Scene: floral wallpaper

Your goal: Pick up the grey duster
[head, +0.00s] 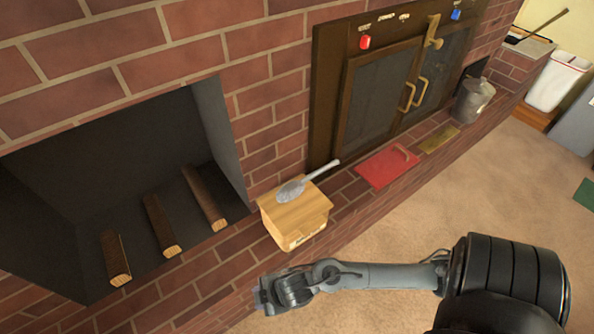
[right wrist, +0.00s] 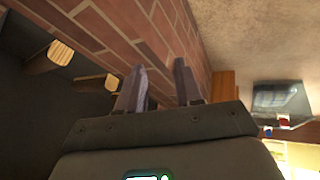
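The grey duster (head: 291,190) lies on top of a light wooden box (head: 297,217). Its fluffy head is on the box top and its pale handle points up and right, past the box's back edge. My right gripper (head: 263,298) is in front of and below the box in the head view, apart from the duster. In the right wrist view its two fingers (right wrist: 160,82) stand apart with nothing between them. I cannot make out the duster in that view. My left gripper is not in view.
A dark fireplace opening with logs (head: 160,225) is left of the box. A red item (head: 387,166), a brass plate (head: 439,138) and a metal can (head: 473,100) sit along the brick ledge to the right. A glass-doored cabinet (head: 385,90) stands behind.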

